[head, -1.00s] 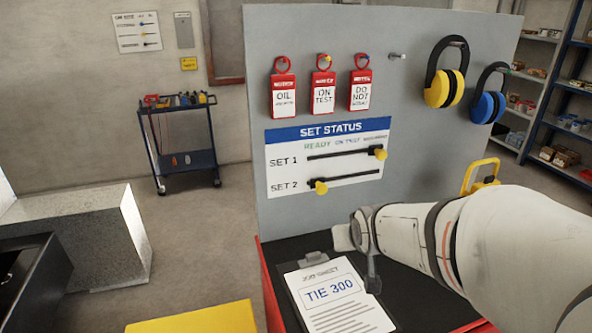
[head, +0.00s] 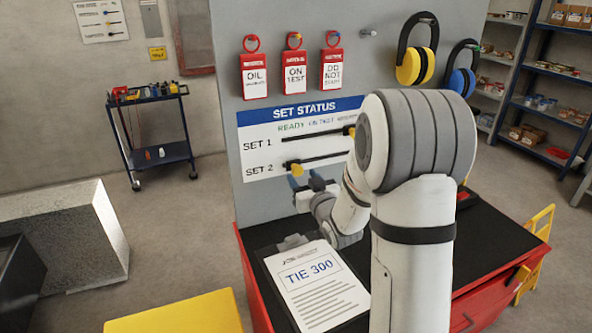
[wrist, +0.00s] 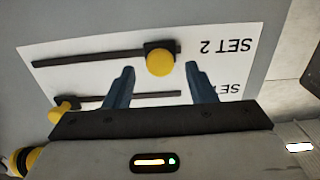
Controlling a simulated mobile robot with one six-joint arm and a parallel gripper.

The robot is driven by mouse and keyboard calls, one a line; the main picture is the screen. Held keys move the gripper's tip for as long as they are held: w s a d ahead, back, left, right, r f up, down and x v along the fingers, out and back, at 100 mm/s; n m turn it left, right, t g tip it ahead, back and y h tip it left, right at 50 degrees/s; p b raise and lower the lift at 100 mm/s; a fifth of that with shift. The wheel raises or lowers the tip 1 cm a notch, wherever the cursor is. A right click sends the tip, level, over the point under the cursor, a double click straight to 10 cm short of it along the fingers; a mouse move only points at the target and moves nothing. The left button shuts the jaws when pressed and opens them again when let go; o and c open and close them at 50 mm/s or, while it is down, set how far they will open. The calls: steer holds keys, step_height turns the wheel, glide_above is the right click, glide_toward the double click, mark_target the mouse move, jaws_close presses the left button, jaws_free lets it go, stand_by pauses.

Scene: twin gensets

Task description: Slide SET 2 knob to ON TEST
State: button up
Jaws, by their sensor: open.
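The SET 2 knob (head: 297,169) is yellow and sits at the left, READY end of its black slot (head: 325,158) on the SET STATUS board (head: 262,167). My gripper (head: 304,180) is open, just below and in front of it. In the wrist view, which is upside down, the SET 2 knob (wrist: 160,62) lies between the two blue fingertips of my gripper (wrist: 160,68), with a gap on each side. I cannot tell how deep the fingers reach around it. The ON TEST heading (head: 319,121) is above the slots; my arm hides the board's right part.
The SET 1 knob (head: 349,130) is at the right of its slot, partly behind my arm. Red tags, including an ON TEST tag (head: 295,75), hang above. A clipboard (head: 313,284) lies on the black bench top below. Ear defenders (head: 416,65) hang to the right.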

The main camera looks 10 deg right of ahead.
mark_target(299, 172)
steer(key=shift+w+a+p, duration=0.2)
steer(key=shift+w, duration=0.9)
steer(key=shift+w+a+p, duration=0.2)
steer(key=shift+w, duration=0.9)
steer(key=shift+c, duration=0.2)
jaws_close()
